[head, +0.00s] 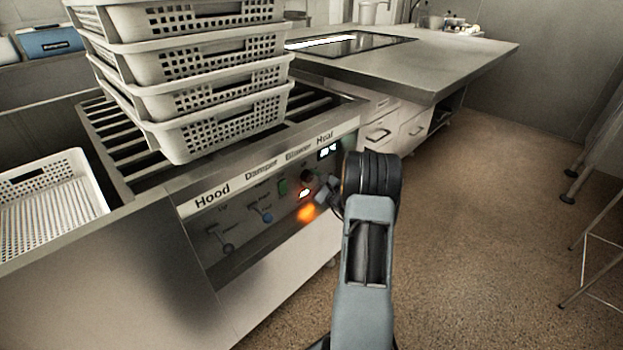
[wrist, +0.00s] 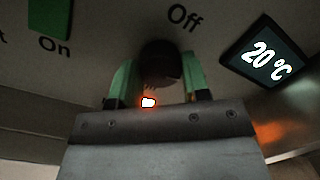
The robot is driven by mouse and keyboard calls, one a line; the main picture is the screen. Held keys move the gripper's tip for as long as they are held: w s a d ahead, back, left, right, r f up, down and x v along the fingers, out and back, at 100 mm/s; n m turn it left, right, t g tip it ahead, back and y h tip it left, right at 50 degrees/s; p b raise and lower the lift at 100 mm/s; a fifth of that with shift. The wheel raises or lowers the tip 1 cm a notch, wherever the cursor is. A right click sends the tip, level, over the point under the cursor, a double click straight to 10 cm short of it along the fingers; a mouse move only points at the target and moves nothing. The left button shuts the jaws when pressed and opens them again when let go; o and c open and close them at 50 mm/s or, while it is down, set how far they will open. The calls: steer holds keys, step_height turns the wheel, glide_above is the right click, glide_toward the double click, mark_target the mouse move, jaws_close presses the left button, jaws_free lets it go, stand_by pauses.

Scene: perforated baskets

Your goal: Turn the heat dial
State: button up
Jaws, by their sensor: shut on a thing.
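The heat dial (wrist: 159,60) is a dark round knob on the panel, under an "Off" mark in the wrist view. My gripper (wrist: 158,80) has its two green fingers on either side of the dial, shut on it. A small orange-white light glows just in front of the dial. The temperature display (wrist: 265,58) to the right reads 20 °C. In the head view my gripper (head: 325,190) is at the right part of the control panel (head: 235,235), below the "Heat" label. My arm partly hides that spot, and the dial's exact angle is unclear.
A stack of perforated baskets (head: 215,135) stands on the slatted rack above the panel. Another basket (head: 50,205) sits at the left. A green switch (wrist: 50,18) marked "On" is left of the dial.

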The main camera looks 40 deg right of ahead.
steer(key=shift+m, duration=0.5)
steer(key=o, duration=0.9)
steer(key=p+v, duration=0.3)
steer(key=v, duration=1.1)
steer(key=shift+a, duration=0.15)
